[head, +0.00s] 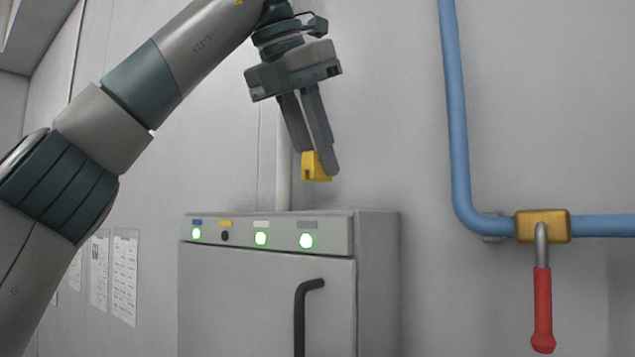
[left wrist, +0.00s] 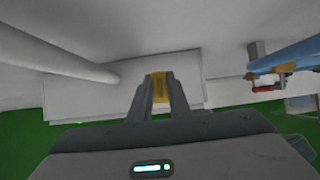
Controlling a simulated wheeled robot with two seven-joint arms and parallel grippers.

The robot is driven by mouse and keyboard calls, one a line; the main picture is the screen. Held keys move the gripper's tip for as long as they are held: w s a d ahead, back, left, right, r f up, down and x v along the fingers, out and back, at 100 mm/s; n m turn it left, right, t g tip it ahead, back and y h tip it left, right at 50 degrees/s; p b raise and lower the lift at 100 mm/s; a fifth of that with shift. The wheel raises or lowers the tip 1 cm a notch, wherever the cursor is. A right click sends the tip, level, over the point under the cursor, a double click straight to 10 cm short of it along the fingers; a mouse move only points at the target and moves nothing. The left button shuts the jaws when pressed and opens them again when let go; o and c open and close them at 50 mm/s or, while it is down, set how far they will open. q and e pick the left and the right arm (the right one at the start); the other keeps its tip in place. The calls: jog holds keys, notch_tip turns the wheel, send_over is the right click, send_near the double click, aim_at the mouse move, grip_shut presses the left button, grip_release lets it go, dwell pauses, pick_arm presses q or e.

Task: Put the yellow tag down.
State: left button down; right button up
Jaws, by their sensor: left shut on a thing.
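The yellow tag (head: 315,167) is a small yellow block held between the fingertips of my left gripper (head: 322,168). In the head view it is above the top of the grey cabinet (head: 378,275), apart from it as far as I can tell. In the left wrist view the tag (left wrist: 158,80) shows between the two fingers of my left gripper (left wrist: 158,88), with the cabinet's pale top behind it. The fingers hide part of the tag. My right gripper is in neither view.
The cabinet front has a black handle (head: 301,315), green lights and coloured labels. A blue pipe (head: 456,120) with a yellow valve body (head: 555,227) and red lever (head: 542,305) runs on the right wall. A pale vertical pipe (head: 284,170) rises behind the cabinet.

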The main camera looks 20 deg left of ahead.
aim_at(317, 182)
pick_arm(q)
jog(key=shift+f, duration=0.1)
jog(key=shift+w+f, duration=0.1)
jog(key=shift+f, duration=1.85)
jog(key=shift+f, duration=0.1)
jog(key=c, duration=1.7)
grip_release()
jog(key=shift+o, duration=0.2)
jog(key=shift+r, duration=0.2)
jog(key=v, duration=1.2)
jog(key=shift+f, duration=0.1)
